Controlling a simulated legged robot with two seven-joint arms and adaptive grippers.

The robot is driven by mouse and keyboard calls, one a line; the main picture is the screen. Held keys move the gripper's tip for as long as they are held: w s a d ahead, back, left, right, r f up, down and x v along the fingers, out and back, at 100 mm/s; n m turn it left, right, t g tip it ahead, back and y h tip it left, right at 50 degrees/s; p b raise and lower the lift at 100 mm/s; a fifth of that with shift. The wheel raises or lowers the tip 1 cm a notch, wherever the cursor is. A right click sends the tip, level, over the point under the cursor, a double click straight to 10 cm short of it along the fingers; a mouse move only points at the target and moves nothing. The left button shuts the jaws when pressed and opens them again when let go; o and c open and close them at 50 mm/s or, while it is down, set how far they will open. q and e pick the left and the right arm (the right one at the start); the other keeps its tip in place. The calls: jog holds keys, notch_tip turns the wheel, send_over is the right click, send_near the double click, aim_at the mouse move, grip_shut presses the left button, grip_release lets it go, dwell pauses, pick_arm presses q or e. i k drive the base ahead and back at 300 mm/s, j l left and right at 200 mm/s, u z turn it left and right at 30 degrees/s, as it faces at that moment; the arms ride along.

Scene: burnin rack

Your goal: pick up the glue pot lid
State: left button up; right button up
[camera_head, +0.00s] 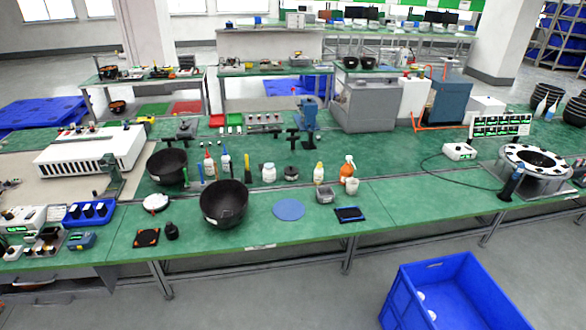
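I cannot tell for certain which item is the glue pot lid. A small dark pot with a light band (290,173) stands at the middle of the green bench (262,236). A white jar (268,173) is just left of it. A flat blue disc (289,209) lies nearer the front edge. A white round dish-like piece (156,202) lies further left. Neither of my grippers is in view.
Black bowls (224,203) and (167,166) stand left of centre among bottles. A grey container (325,195) and a dark blue-edged tray (349,214) are near the front edge. A blue crate (405,292) is on the floor at right. The bench right of the tray is mostly clear.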

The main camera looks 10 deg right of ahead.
aim_at(291, 170)
jog(key=i+l+u, duration=0.1)
jog(key=l+u, duration=0.7)
jog(key=l, duration=0.25)
